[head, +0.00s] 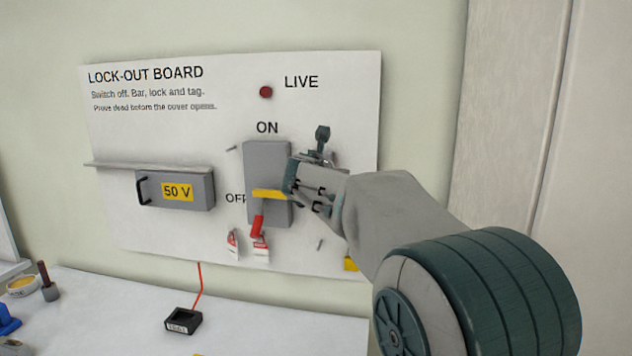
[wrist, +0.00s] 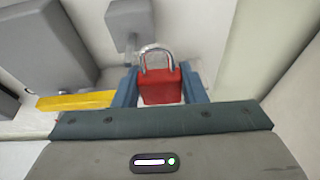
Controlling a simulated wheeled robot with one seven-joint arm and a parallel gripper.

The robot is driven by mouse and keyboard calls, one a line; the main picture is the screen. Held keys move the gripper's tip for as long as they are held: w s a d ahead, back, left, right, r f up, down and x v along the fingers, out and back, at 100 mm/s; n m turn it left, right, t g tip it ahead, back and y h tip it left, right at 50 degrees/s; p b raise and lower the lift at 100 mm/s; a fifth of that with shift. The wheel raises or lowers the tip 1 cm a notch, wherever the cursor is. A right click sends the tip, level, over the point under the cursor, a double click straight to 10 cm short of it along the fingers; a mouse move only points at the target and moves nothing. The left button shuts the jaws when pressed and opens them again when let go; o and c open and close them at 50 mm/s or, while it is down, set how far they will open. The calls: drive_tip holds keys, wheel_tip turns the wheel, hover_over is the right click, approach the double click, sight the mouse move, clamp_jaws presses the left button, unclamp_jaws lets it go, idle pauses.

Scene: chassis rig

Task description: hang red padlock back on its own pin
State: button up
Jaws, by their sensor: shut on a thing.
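The red padlock (wrist: 160,88) is between the two blue fingers of my gripper (wrist: 160,78) in the wrist view, with its silver shackle up and away from the palm. My gripper is shut on its body. In the head view my gripper (head: 303,170) is in front of the board, at the right side of the grey switch box (head: 268,158), and hides the padlock. Thin pins show on the board, one at upper left of the box (head: 232,148) and one at lower right (head: 320,244). I cannot tell which is the padlock's own. A grey stemmed part (wrist: 129,22) is just beyond the shackle.
A yellow bar (head: 268,194) crosses the switch box beside my gripper. A grey 50 V box (head: 205,190) and a shelf (head: 145,166) are at left. A black device (head: 183,320) stands on the bench.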

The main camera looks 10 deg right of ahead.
drive_tip(key=s+a+b, duration=0.1)
drive_tip(key=s+a, duration=0.3)
drive_tip(key=shift+s+a, duration=0.25)
drive_tip(key=shift+a, duration=0.05)
idle(0.5)
drive_tip(key=shift+f, duration=0.1)
idle(0.5)
